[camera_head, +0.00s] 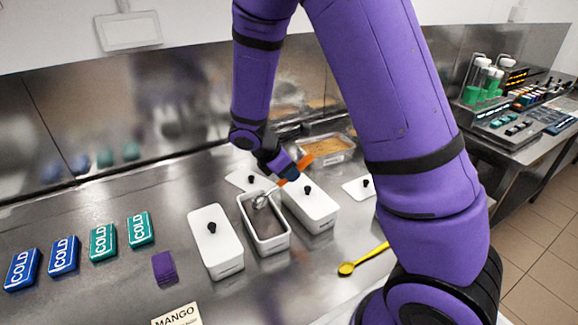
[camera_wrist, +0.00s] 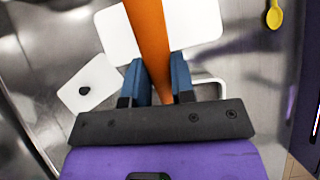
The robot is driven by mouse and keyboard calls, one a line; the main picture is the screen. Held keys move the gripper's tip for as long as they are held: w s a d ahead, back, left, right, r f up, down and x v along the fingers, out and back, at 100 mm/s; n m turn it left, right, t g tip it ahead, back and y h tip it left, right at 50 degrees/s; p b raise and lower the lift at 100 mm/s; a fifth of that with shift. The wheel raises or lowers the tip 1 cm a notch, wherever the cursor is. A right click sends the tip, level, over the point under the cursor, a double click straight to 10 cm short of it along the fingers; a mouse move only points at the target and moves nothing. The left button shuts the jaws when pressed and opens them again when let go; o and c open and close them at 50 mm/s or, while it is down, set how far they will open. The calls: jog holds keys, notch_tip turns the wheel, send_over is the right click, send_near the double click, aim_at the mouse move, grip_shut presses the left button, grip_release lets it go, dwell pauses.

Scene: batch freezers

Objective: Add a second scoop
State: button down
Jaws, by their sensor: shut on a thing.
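My gripper (camera_head: 287,178) is shut on the orange handle of a scoop (camera_head: 306,162). In the wrist view the scoop's handle (camera_wrist: 150,40) runs between the two blue fingers of my gripper (camera_wrist: 160,75). The scoop's metal head (camera_head: 262,200) is at the far part of an open white tub (camera_head: 284,243) with brown contents; I cannot tell whether it touches them. Closed white tubs with black-knobbed lids stand on its left (camera_head: 213,240) and right (camera_head: 312,205). A loose white lid (camera_head: 236,178) lies behind the open tub and is partly hidden.
An uncovered tub of orange contents (camera_head: 325,149) stands at the back. Another loose lid (camera_head: 354,189) lies to the right. A yellow spoon (camera_head: 363,260) lies in front. Several COLD packs (camera_head: 63,256), a purple block (camera_head: 164,267) and a MANGO label (camera_head: 177,314) are on the left.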

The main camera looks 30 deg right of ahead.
jog(key=shift+d+f+y, duration=0.1)
jog(key=shift+f+y, duration=0.5)
jog(key=shift+f, duration=0.1)
jog(key=shift+d+r+y, duration=0.1)
jog(key=shift+d+y, duration=0.25)
jog(key=shift+y, duration=0.15)
jog(key=shift+s+d+r+y, duration=0.1)
jog(key=shift+d+y, duration=0.5)
jog(key=shift+y, duration=0.7)
dwell(0.4)
jog(key=shift+d, duration=0.1)
dwell(0.4)
